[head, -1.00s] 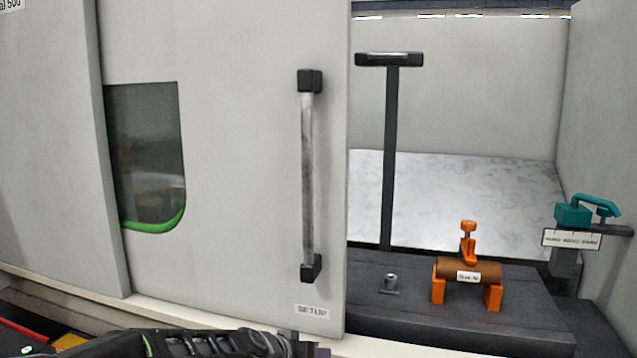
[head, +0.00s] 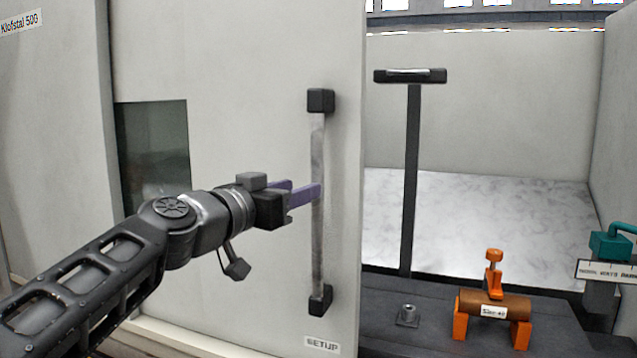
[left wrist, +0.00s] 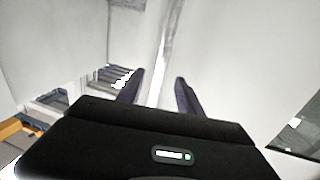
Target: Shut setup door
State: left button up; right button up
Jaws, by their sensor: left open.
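The setup door (head: 260,60) is a light grey sliding panel with a "SETUP" label at its lower right. It stands partly open, with the opening to its right. Its vertical handle (head: 318,240) is a metal bar between two black mounts. My left gripper (head: 305,190) is open, its purple fingers at the middle of the handle bar. In the left wrist view the bar (left wrist: 162,62) runs between the two fingers (left wrist: 160,92), which appear apart from it. Whether they touch it cannot be told. My right gripper is not in view.
Inside the opening, a brown cylinder (head: 500,303) labelled with its size sits in an orange clamp (head: 460,325) on a dark bench (head: 390,335). A black T-shaped post (head: 412,180) stands behind. A teal clamp (head: 610,245) is at the right edge.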

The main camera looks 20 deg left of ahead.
pick_arm(q)
jog(key=w+d+p, duration=0.1)
jog(key=w+p, duration=0.1)
jog(key=w, duration=0.5)
jog(key=shift+w+p, duration=0.2)
jog(key=shift+p, duration=0.1)
jog(key=shift+c, duration=0.3)
grip_shut()
dwell(0.8)
